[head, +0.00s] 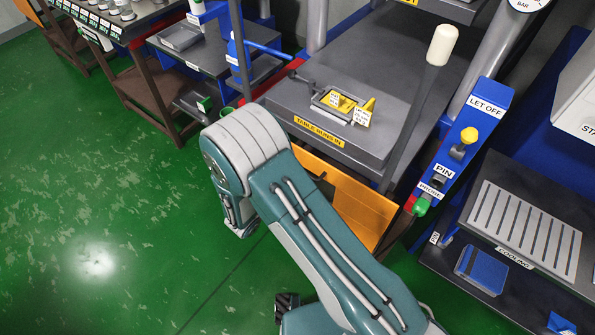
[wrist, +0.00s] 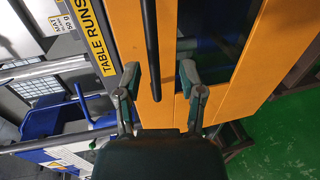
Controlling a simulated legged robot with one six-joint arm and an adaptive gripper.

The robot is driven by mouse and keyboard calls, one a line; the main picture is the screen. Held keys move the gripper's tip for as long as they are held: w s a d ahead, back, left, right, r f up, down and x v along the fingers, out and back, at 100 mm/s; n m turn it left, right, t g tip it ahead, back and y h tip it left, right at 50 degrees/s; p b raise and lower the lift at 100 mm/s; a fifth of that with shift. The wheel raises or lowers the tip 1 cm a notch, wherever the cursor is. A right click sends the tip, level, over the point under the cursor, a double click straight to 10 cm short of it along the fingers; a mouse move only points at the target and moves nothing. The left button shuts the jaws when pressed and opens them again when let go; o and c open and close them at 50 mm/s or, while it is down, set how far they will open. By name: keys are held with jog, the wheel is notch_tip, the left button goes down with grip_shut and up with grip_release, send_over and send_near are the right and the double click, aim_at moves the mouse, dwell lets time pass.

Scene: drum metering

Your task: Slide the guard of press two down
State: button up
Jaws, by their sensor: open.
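An orange-framed guard panel (head: 350,203) sits below the front edge of a press table in the head view, partly hidden by my arm. I see no press number on it. In the wrist view its orange frame (wrist: 262,55) surrounds a dark window (wrist: 219,40). A thin dark bar (wrist: 151,40) runs in front of the orange frame and ends between my fingers. My gripper (wrist: 159,75) is open, its fingertips on either side of the bar; I cannot tell whether they touch it. In the head view my gripper's fingers are hidden behind my arm.
The press table (head: 290,103) carries a yellow-marked fixture (head: 340,102). A long lever with a white knob (head: 442,45) rises at its right, beside a blue "LET OFF" post (head: 472,125). A cooling rack (head: 525,228) stands at right. Green floor (head: 90,190) is clear at left.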

jog(key=v, duration=0.8)
jog(key=shift+a+f, duration=0.15)
jog(key=shift+a, duration=0.15)
jog(key=shift+s, duration=0.1)
jog(key=s+d+r+m+g, duration=0.3)
jog(key=d+r+m+g, duration=0.55)
jog(key=d+r, duration=0.8)
jog(key=s+d+r+m+t+y, duration=0.2)
jog(key=s+d+r+y, duration=0.3)
jog(key=s+r+y, duration=0.4)
jog(key=s+r, duration=0.4)
jog(key=shift+d+y, duration=0.2)
jog(key=shift+y, duration=0.1)
